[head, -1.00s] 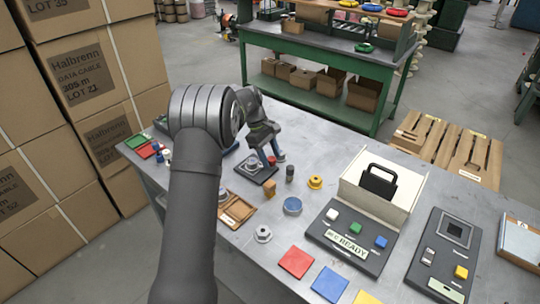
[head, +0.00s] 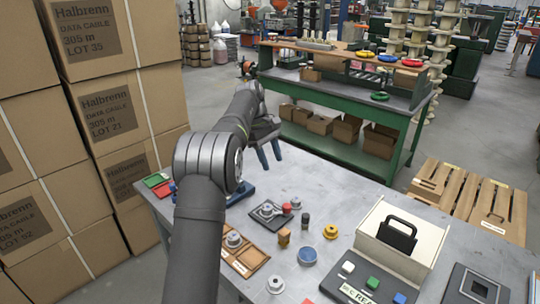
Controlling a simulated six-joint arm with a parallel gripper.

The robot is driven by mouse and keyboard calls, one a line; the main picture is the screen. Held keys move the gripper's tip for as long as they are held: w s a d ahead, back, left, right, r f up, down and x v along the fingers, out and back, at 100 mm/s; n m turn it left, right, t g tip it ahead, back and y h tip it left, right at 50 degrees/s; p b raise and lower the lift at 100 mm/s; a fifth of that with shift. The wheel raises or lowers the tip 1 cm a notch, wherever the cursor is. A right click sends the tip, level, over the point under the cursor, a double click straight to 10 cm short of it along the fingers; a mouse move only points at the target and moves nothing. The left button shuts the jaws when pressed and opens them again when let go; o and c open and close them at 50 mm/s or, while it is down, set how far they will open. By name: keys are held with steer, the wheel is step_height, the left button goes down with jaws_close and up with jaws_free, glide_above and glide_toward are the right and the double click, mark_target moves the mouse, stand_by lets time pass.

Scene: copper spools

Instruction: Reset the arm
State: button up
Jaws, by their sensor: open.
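My gripper (head: 268,152) is open and empty. It is raised above the far left part of the grey table (head: 345,195), its two blue-grey fingers pointing down and apart. A dark square plate (head: 283,222) with a metal spool (head: 267,209) on it lies below and nearer than the gripper. A small red piece (head: 287,207) is at that plate's edge. My arm covers part of the table's left side.
A wooden tray (head: 247,262), a blue-topped round piece (head: 307,256), a yellow piece (head: 330,231) and a white box with a black handle (head: 430,240) stand on the table. Stacked cartons (head: 110,115) rise at left. A green workbench (head: 385,141) is behind.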

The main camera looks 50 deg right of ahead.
mark_target(287, 205)
steer(key=shift+w+r, duration=0.2)
steer(key=shift+r, duration=0.25)
steer(key=shift+s+f, duration=0.1)
steer(key=shift+f, duration=0.05)
steer(key=x, duration=1.7)
steer(key=shift+f, duration=0.15)
